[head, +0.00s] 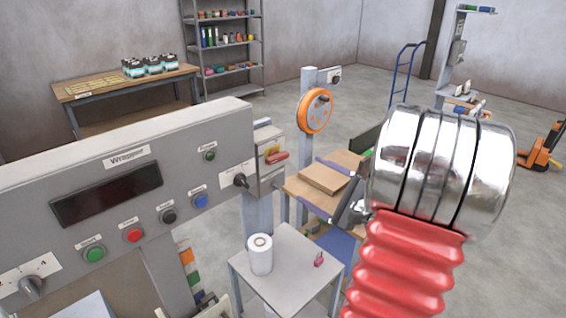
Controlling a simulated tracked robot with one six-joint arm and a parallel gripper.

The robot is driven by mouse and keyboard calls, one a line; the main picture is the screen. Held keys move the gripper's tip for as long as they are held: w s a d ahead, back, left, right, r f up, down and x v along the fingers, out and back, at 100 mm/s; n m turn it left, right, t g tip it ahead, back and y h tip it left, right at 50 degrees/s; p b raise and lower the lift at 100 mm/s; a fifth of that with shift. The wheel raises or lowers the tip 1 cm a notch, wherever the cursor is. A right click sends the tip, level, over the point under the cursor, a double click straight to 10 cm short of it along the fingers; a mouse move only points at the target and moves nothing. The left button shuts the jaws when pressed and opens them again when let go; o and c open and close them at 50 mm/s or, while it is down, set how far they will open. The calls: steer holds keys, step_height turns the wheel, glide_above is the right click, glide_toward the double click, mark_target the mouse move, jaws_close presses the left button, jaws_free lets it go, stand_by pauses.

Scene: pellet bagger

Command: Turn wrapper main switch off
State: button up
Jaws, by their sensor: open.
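The Wrapper control panel (95,175) fills the left of the head view. On the grey box at its right end is a switch with a red handle (277,157) on a yellow plate, which looks like the main switch. The handle lies roughly level, pointing right; its position marks are too small to read. My gripper (304,177) is open, its two bluish-edged fingers pointing left toward that box. It appears empty and apart from the handle. Its rear part is partly hidden by my chrome and red arm link.
A black knob (240,180) sits on the panel left of the red handle. Below, a small table (290,268) holds a white roll (260,254) and a small red item (319,260). An orange wheel (315,111) on a post stands behind my gripper.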

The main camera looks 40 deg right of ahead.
mark_target(280, 160)
steer(key=m, duration=1.1)
steer(key=shift+d+r+m, duration=0.2)
steer(key=shift+d+m, duration=0.2)
steer(key=shift+w, duration=0.1)
steer(key=w, duration=1.3)
steer(key=shift+w+a, duration=0.2)
steer(key=shift+w, duration=0.1)
steer(key=shift+c, duration=0.4)
steer(key=c, duration=1)
steer(key=shift+n, duration=0.6)
